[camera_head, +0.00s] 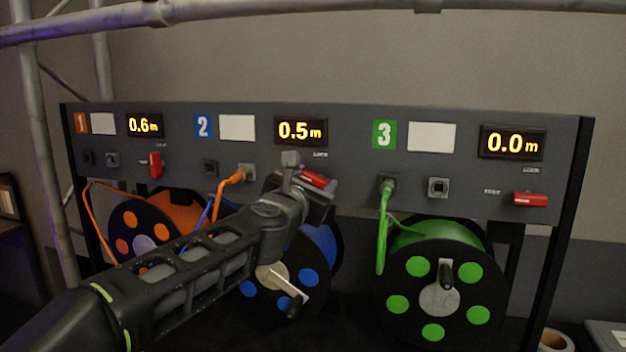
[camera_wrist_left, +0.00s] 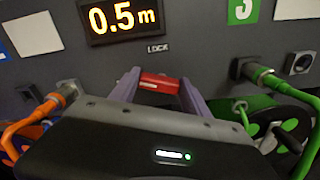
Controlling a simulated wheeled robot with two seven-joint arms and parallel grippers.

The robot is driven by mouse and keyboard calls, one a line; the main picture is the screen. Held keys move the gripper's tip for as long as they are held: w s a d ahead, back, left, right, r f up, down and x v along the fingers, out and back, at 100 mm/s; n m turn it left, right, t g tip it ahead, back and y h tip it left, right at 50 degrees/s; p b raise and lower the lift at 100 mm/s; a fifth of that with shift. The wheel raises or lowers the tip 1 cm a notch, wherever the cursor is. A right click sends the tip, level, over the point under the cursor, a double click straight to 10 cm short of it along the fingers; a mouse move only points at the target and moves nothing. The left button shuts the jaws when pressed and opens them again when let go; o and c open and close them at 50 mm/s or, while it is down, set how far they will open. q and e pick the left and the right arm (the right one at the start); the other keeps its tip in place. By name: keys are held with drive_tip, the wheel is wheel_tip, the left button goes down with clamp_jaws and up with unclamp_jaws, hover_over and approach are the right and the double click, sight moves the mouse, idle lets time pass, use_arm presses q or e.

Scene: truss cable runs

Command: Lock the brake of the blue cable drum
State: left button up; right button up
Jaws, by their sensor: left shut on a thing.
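The blue cable drum (camera_head: 323,244) hangs under panel section 2, partly hidden behind my left arm. Its red brake lever (camera_head: 318,180) sits below the 0.5 m display (camera_head: 301,130), tilted down to the right in the head view. My left gripper (camera_head: 306,175) is at this lever. In the left wrist view its two fingers stand on either side of the red lever (camera_wrist_left: 159,82), below the LOCK label (camera_wrist_left: 157,48), and are shut on it. The FREE label of this lever is hidden. My right gripper is not in view.
The orange drum (camera_head: 172,209) is at the left, its red lever (camera_head: 155,164) upright. The green drum (camera_head: 440,236) is at the right, its red lever (camera_head: 530,199) horizontal. An orange plug (camera_head: 236,177) and a green plug (camera_head: 388,189) sit in panel sockets beside my gripper, their cables hanging down.

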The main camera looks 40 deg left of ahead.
use_arm(q)
drive_tip(key=m, duration=0.3)
drive_tip(key=shift+d+r+m+p, duration=0.1)
drive_tip(key=shift+m+p, duration=0.25)
drive_tip(key=shift+m, duration=0.05)
drive_tip(key=m, duration=0.3)
drive_tip(key=shift+d+m+p, duration=0.1)
drive_tip(key=shift+m+p, duration=0.2)
drive_tip(key=shift+p, duration=0.05)
drive_tip(key=m, duration=0.3)
drive_tip(key=shift+m+p, duration=0.3)
drive_tip(key=shift+p, duration=0.1)
drive_tip(key=shift+w+d+f+m+p, duration=0.1)
drive_tip(key=shift+m+p, duration=0.05)
drive_tip(key=shift+m, duration=0.6)
drive_tip(key=shift+f+m+p, duration=0.1)
drive_tip(key=shift+m+p, duration=0.05)
drive_tip(key=shift+m, duration=0.6)
drive_tip(key=o, duration=1.4)
